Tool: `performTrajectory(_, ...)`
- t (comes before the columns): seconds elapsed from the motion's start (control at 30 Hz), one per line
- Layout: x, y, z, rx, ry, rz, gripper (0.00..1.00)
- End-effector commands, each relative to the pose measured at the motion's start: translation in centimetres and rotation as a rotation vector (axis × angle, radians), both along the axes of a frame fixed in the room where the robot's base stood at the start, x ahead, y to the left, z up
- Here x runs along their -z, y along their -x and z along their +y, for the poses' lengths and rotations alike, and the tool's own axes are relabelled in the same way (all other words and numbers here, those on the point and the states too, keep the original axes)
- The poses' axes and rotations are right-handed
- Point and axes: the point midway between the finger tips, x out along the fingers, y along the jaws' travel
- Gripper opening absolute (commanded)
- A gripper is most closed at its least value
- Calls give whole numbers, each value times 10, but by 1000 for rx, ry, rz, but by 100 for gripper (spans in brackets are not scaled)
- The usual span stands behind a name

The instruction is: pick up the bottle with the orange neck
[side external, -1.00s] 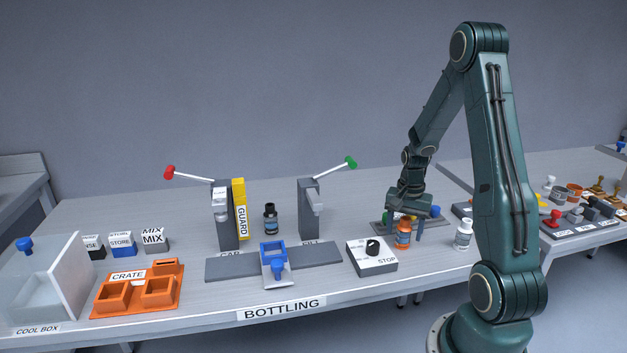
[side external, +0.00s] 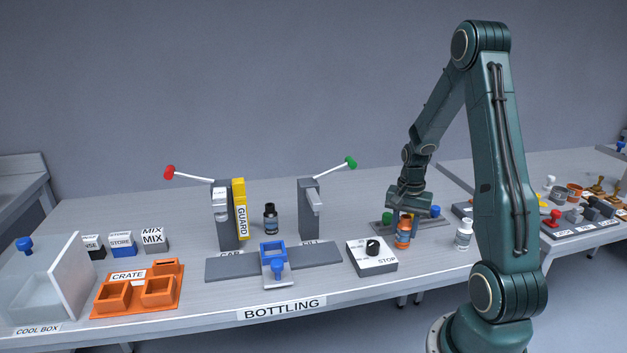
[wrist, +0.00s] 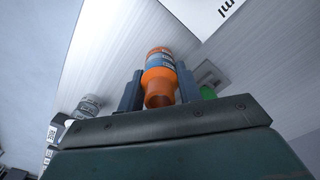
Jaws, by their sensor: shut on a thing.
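The orange bottle (side external: 403,236), with an orange neck and a printed label around its middle, stands upright on the bench in the side external view. My gripper (side external: 404,220) points down over it and is shut on it. In the wrist view the orange bottle (wrist: 160,78) sits between the two dark fingers of my gripper (wrist: 159,92), its open orange neck toward the camera. Whether its base still touches the bench is hard to tell.
A white bottle (side external: 464,235) stands close to the right. The STOP dial box (side external: 372,257) is just left. A dark bottle (side external: 270,218) stands between the two lever stations.

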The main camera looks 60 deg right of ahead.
Motion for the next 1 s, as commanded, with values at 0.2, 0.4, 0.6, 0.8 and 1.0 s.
performTrajectory(0.2, -20, -1, -1, 0, 4, -3, 12)
performTrajectory(0.4, -52, -1, -1, 0, 6, -5, 12)
performTrajectory(0.6, -96, -1, -1, 0, 6, -5, 12)
performTrajectory(0.8, -140, -1, -1, 1, 6, -5, 12)
performTrajectory(1.0, -173, 0, 0, 1, 3, -3, 12)
